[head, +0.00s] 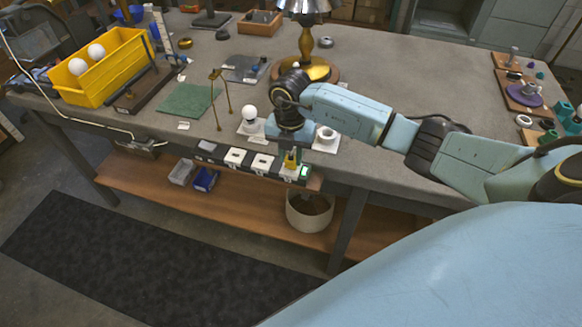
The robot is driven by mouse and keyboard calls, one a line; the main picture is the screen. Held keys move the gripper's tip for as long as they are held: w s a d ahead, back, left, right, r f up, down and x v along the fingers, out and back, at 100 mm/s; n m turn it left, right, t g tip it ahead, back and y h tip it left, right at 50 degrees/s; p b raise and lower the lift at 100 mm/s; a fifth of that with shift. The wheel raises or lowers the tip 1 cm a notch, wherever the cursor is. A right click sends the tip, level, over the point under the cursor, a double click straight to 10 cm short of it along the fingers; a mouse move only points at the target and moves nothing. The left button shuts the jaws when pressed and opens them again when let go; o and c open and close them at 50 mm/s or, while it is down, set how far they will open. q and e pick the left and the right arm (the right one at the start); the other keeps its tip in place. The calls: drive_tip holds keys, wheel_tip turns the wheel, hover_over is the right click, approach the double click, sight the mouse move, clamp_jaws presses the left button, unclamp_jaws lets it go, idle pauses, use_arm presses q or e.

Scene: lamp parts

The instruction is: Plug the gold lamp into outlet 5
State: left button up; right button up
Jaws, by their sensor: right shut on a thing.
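The gold lamp (305,45) stands on the workbench at the top middle, with a round gold base and a shiny shade cut off by the frame's top. A dark outlet strip (222,154) with white socket plates runs along the bench's front edge. Its numbers are too small to read, so I cannot tell which is outlet 5. A green light (304,171) shows at its right end. My right gripper (290,157) points down over the strip's right part, shut on a small yellowish plug (291,163). I cannot tell whether the plug is seated. My left gripper is out of view.
A white bulb (249,113) on a pale stand and a white ring (326,134) flank my right wrist. A thin brass stand (217,88), green mat (188,101) and yellow bin (104,68) stand left. A round pot (310,212) sits on the shelf below.

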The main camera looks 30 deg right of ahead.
drive_tip(key=shift+s+f, duration=0.1)
drive_tip(key=shift+f, duration=0.4)
idle(0.9)
drive_tip(key=o, duration=1.1)
drive_tip(key=shift+o, duration=0.2)
drive_tip(key=shift+r, duration=0.1)
